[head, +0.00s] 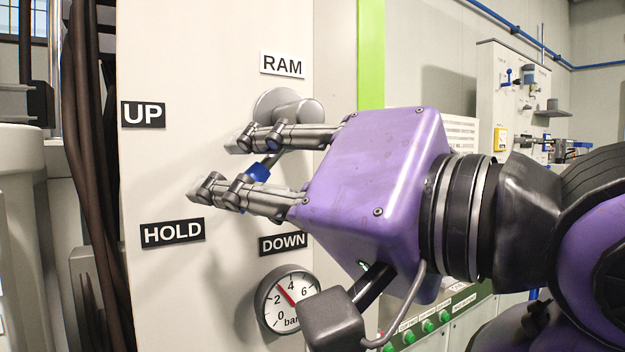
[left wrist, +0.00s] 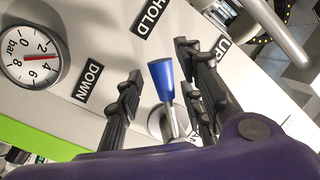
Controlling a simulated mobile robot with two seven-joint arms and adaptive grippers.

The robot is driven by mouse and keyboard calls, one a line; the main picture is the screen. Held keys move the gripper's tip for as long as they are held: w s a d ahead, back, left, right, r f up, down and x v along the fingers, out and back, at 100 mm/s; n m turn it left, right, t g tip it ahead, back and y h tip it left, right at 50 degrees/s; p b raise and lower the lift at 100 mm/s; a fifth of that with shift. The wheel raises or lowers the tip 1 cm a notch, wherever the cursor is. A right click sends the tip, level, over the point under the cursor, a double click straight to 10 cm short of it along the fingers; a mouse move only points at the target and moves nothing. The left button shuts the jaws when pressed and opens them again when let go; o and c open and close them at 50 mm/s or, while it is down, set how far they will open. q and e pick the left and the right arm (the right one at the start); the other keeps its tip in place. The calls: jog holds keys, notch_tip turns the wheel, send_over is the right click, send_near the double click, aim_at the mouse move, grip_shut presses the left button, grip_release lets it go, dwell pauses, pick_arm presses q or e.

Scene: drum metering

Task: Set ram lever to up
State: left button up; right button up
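The ram lever has a blue handle (head: 258,173) and a grey round hub (head: 287,106) on the pale panel under the RAM label (head: 283,64). The handle slants down and left from the hub, toward the side of the HOLD label (head: 172,232). The UP label (head: 143,114) is at the left and the DOWN label (head: 283,243) is below. My left gripper (head: 215,168) is open, with its fingers on either side of the handle. In the left wrist view the blue handle (left wrist: 161,80) stands between the fingers, with gaps visible on both sides. My right gripper is out of view.
A round bar gauge (head: 289,299) with a red needle sits low on the panel, below the DOWN label. Dark cables (head: 90,150) hang along the panel's left edge. A box with small valves (head: 515,100) stands at the right background. The panel surface left of the fingers is clear.

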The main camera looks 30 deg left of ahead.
pick_arm(q)
jog(key=shift+a, duration=0.2)
jog(key=shift+c, duration=0.5)
grip_shut()
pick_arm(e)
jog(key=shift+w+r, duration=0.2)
pick_arm(q)
jog(key=shift+r, duration=0.1)
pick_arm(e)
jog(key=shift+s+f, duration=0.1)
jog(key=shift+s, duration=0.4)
